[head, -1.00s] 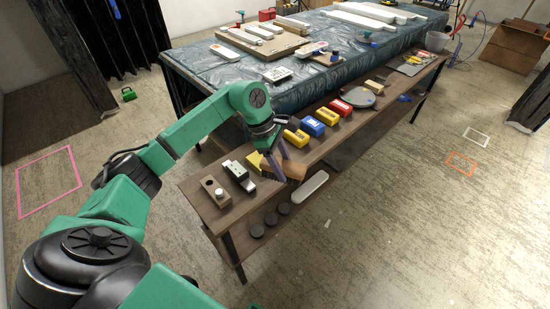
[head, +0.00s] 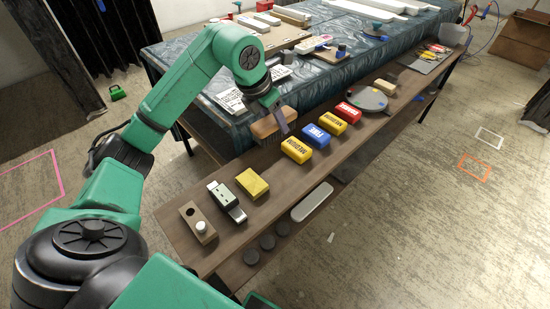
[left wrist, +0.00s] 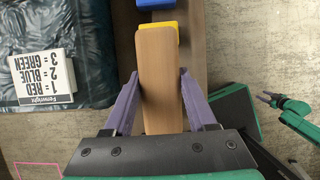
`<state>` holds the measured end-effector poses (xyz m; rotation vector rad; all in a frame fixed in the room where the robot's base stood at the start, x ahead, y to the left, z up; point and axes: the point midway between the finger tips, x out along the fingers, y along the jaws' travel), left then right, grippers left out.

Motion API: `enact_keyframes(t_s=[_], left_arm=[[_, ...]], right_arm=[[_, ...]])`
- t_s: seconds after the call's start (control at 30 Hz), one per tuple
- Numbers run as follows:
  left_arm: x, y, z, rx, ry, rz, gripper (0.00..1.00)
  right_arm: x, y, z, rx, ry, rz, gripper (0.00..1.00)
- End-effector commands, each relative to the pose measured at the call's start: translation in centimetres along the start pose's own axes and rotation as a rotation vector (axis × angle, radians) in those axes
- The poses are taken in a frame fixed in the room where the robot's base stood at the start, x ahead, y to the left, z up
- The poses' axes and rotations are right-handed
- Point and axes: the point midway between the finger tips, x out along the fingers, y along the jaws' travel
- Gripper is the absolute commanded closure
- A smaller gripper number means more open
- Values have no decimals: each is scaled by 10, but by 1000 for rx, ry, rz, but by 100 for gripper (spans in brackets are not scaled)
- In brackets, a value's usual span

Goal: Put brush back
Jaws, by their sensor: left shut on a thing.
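The brush (head: 272,122) is a block with a tan wooden top. My left gripper (head: 284,121) is shut on it and holds it near the far edge of the brown bench (head: 225,232), beside the covered table. In the left wrist view the brush (left wrist: 160,85) lies between the two purple fingers (left wrist: 160,100) and points away from the wrist. Its underside is hidden there. A green arm with a small gripper (left wrist: 267,97) shows at the right of that view, too small to read its fingers.
A plain yellow block (head: 252,183), a black-and-white device (head: 227,202) and a wooden block with a knob (head: 198,223) stand on the near bench. Labelled yellow, blue and red blocks (head: 297,149) line it farther on. A printed card (left wrist: 45,77) lies on the covered table (head: 215,120).

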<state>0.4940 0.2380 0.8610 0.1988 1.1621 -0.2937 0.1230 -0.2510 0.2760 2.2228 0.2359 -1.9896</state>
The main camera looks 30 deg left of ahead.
Motion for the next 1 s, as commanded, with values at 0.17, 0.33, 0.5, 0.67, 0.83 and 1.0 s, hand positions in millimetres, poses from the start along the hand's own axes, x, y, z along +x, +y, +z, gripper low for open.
enact_keyframes(t_s=[0.17, 0.33, 0.5, 0.67, 0.83, 1.0], left_arm=[[59, 0, -26, -1, 7, -2, 87], [94, 0, -40, 0, 1, -1, 87], [118, 0, -50, 0, 3, -1, 87], [139, 0, -58, 1, 0, 0, 87], [138, 0, -58, 2, -1, 1, 87], [140, 0, -59, 2, 0, 1, 13]], right_arm=[[5, 6, 30, 2, -48, 8, 50], [6, 9, 19, 2, -29, 13, 50], [8, 11, 5, 2, -5, 15, 50], [8, 10, 7, 2, -8, 14, 50], [9, 7, 9, 2, -11, 10, 50], [10, 4, 12, 2, -16, 5, 50]])
